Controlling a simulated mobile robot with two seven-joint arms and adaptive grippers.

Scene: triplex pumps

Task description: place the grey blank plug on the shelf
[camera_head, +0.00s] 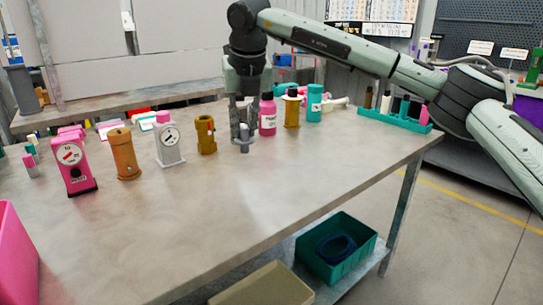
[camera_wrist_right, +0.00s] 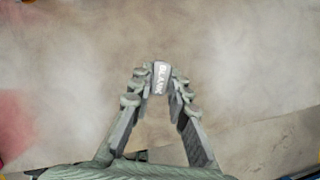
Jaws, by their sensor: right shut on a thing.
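My right gripper (camera_head: 243,132) reaches down over the middle of the table and is shut on the grey blank plug (camera_head: 244,146). A grey raised shelf (camera_head: 120,106) runs behind the table, and a lower shelf (camera_head: 372,270) lies beneath the table. I cannot tell which one the task means. My left gripper is not in view.
A pink gauge (camera_head: 73,165), orange cylinder (camera_head: 123,155), white gauge (camera_head: 168,142) and brass fitting (camera_head: 205,135) stand left of the gripper. A pink bottle (camera_head: 267,117) stands close behind it on the right. A teal rack (camera_head: 390,122) is farther right. The table's front is clear.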

